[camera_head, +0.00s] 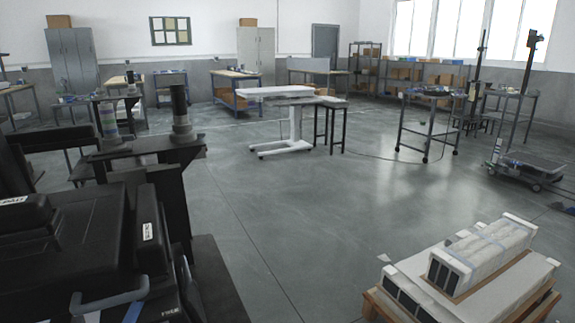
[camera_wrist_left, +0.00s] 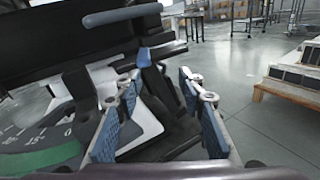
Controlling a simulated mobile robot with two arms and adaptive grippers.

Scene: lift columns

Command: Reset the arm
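My left gripper (camera_wrist_left: 160,112) shows in the left wrist view. Its two fingers with blue ridged pads stand apart, with nothing held between them. Large black parts lie beyond and between the fingers; I cannot tell whether they belong to my body or to equipment. Neither gripper can be made out in the head view. My right gripper is in neither view.
Black equipment-like bulk (camera_head: 75,240) fills the head view's lower left. A pallet (camera_head: 372,303) with long white packages (camera_head: 485,250) stands at lower right. A white lift table (camera_head: 290,92) and a wheeled cart (camera_head: 428,127) stand farther off. The middle floor is clear.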

